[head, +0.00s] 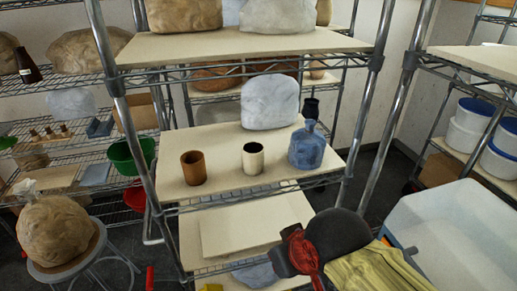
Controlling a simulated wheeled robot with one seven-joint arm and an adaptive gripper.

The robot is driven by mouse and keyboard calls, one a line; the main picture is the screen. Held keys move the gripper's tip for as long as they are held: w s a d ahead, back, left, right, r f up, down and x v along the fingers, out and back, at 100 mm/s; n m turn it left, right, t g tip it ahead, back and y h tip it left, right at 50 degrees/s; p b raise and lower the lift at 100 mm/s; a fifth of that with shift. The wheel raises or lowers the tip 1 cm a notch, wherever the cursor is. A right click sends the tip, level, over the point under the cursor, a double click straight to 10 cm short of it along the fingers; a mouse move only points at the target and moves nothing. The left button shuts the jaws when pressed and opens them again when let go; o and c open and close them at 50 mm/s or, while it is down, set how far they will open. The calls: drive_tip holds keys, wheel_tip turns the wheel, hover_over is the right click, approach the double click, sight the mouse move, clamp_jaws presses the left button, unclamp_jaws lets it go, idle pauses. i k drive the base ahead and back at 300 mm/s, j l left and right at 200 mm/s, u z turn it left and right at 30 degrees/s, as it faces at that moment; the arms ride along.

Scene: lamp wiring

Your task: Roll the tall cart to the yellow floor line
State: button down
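The tall cart (213,49) is a wire-shelf rack on metal posts, with pale boards on its shelves, and fills the middle of the head view. Its top board (165,48) bears large wrapped lumps. The cart's foot and wheels are out of view. I cannot make out a yellow floor line. My gripper is not recognisable in this view.
Wire shelving (60,80) stands behind at left. A stool (72,262) with a wrapped lump (55,229) is at lower left. A white tub (455,235) and another shelf rack (470,60) are at right.

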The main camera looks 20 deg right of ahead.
sight(182, 31)
drive_tip(key=z, duration=0.25)
drive_tip(key=i+j+u, duration=0.4)
drive_tip(key=j, duration=0.4)
drive_tip(key=i+j+u, duration=0.45)
drive_tip(key=i+j, duration=0.2)
